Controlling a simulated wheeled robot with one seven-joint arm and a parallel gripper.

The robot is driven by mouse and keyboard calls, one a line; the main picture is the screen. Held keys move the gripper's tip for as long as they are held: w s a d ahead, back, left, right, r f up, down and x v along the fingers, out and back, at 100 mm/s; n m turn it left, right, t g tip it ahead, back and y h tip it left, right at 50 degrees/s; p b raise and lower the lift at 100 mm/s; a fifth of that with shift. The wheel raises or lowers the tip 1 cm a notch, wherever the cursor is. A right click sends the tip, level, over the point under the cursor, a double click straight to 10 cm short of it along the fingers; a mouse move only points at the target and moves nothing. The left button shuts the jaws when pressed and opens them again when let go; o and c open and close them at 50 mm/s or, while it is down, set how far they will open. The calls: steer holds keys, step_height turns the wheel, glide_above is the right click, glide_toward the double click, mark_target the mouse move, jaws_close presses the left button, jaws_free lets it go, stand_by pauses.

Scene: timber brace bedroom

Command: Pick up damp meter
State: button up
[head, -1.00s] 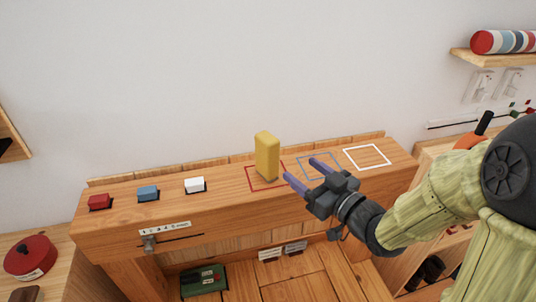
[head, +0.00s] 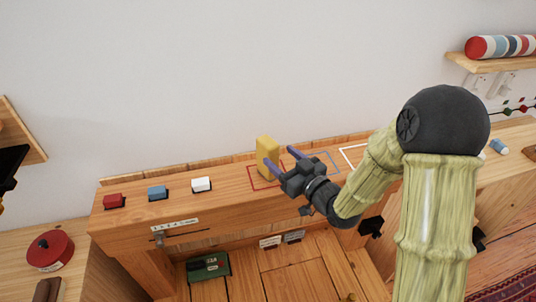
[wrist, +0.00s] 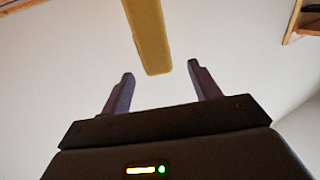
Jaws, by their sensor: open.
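A yellow upright block (head: 267,157), which I take to be the damp meter, stands in the red outlined square (head: 255,183) on the wooden ledge. No label on it is readable. My gripper (head: 280,160) is open, its two purple fingers pointing at the block from the right. One finger overlaps the block's lower part in the head view; contact cannot be told. In the wrist view, the yellow block (wrist: 149,30) reaches down from the top edge to a spot between the open fingertips (wrist: 160,72). Nothing is held.
Blue (head: 331,154) and white (head: 345,151) outlines lie right of the block, partly behind my arm. A green box (head: 208,266) is below. A wall rises behind the ledge.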

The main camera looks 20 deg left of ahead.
mark_target(274, 151)
steer(key=shift+p+x, duration=0.3)
steer(key=shift+x, duration=1.5)
steer(key=p+x, duration=0.2)
steer(key=x, duration=0.3)
steer(key=shift+w+f, duration=0.1)
steer(key=shift+w, duration=0.1)
steer(key=c, duration=1.1)
steer(key=shift+c, duration=0.2)
step_height(274, 151, up, 10)
steer(key=shift+r+b, duration=0.1)
steer(key=shift+b, duration=0.45)
